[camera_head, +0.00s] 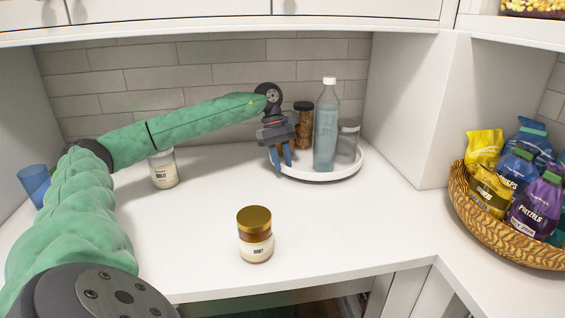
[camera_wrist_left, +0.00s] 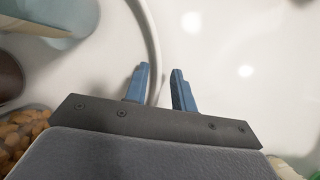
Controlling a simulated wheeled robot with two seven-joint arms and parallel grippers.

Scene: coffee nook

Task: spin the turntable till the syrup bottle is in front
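The white round turntable (camera_head: 318,177) stands at the back of the counter and carries several containers. A tall pale-blue clear bottle (camera_head: 326,135) with a white cap stands upright near its middle; I cannot read a label, so whether it is the syrup bottle is unclear. A dark-lidded jar with brown contents (camera_head: 304,128) is behind left of it, and a clear jar (camera_head: 347,142) is to the right. My left gripper (camera_head: 285,158) is open at the turntable's front-left edge. In the left wrist view the rim (camera_wrist_left: 154,50) runs between its fingers (camera_wrist_left: 160,72); contact cannot be told. My right gripper is not in view.
A gold-lidded jar (camera_head: 255,238) stands on the front counter. A pale labelled jar (camera_head: 163,170) is partly behind my left arm, and a blue cup (camera_head: 35,183) is at far left. A wicker basket (camera_head: 500,240) of snack bags is at right. The counter's middle is clear.

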